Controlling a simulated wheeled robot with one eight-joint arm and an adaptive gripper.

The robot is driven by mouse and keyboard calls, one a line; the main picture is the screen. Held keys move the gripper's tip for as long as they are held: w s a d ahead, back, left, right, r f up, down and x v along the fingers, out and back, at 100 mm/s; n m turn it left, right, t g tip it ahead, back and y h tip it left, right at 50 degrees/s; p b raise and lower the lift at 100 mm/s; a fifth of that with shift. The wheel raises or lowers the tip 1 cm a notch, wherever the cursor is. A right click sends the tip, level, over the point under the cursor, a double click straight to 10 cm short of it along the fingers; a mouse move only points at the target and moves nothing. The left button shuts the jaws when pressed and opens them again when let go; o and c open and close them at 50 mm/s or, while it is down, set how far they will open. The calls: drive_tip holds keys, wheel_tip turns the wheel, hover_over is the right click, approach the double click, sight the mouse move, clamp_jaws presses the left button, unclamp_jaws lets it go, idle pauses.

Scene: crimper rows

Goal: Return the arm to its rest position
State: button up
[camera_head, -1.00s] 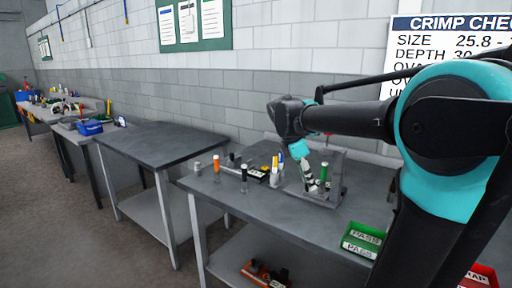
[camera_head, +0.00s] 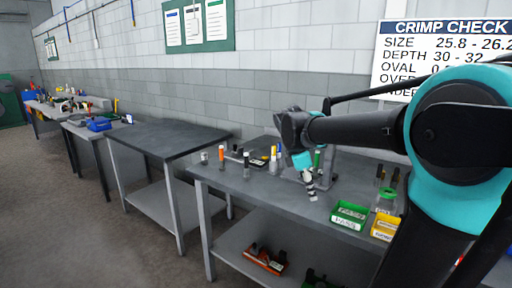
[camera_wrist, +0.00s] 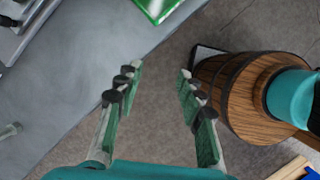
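My gripper (camera_wrist: 158,105) is open and empty in the wrist view. Its two fingers stand well apart, with only the floor and the edge of the grey workbench showing between and beyond them. In the head view my gripper (camera_head: 309,184) hangs at the end of my arm in front of the workbench (camera_head: 270,198). It is small there and partly lost against the things behind it. My arm is bent and reaches in from the right.
Green PASS bin (camera_head: 348,216) and a yellow bin (camera_head: 384,227) stand at the bench's front right. Several capped vials, one an orange-capped vial (camera_head: 221,156), stand on the bench. A wooden barrel (camera_wrist: 240,98) shows in the wrist view. A bare table (camera_head: 170,139) stands to the left.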

drive_tip(key=s+f+m+t+y, duration=0.1)
drive_tip(key=s+f+m+y, duration=0.1)
drive_tip(key=s+f+m, duration=0.5)
drive_tip(key=s+d+f+m+t+y, duration=0.1)
drive_tip(key=s+f+m+t, duration=0.1)
drive_tip(key=s+f+m, duration=0.5)
wheel_tip(320, 180, down, 7)
drive_tip(key=m, duration=0.4)
drive_tip(key=shift+s+d+y, duration=0.2)
drive_tip(key=shift+s+y, duration=0.1)
drive_tip(key=shift+y, duration=0.1)
drive_tip(key=shift+c, duration=0.2)
